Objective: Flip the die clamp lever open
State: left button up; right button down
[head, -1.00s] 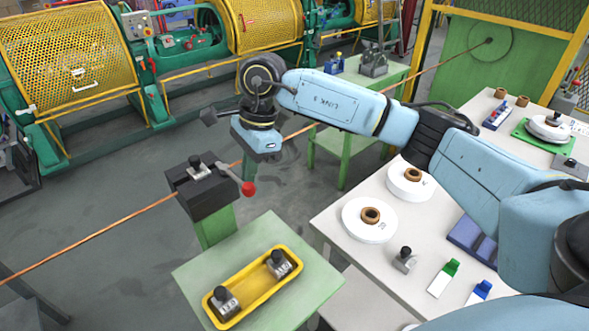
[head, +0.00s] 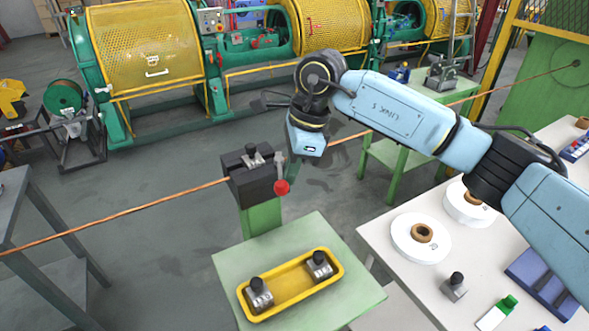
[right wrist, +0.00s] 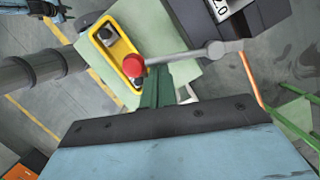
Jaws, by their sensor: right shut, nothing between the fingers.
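The die clamp is a dark block (head: 250,178) on a green post, with the copper wire running through it. Its grey lever ends in a red knob (head: 281,187) at the block's right side, pointing toward the picture's bottom. In the right wrist view the red knob (right wrist: 133,65) and the grey lever arm (right wrist: 185,56) lie just beyond my fingertips. My right gripper (head: 291,172) is shut and empty, beside the lever; its green fingers also show in the right wrist view (right wrist: 156,85). Whether they touch the lever I cannot tell. My left gripper is not in view.
A yellow tray (head: 247,303) with two metal dies stands on a green table (head: 237,262) below the clamp. A white table (head: 385,262) with white spools is at the right. The copper wire (head: 130,210) crosses the scene. Yellow-guarded machines stand behind.

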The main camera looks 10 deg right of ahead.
jog(key=d+r+b, duration=0.2)
jog(key=d+r, duration=0.4)
jog(key=r, duration=0.3)
jog(key=shift+s+d, duration=0.15)
jog(key=shift+s, duration=0.3)
dwell(0.3)
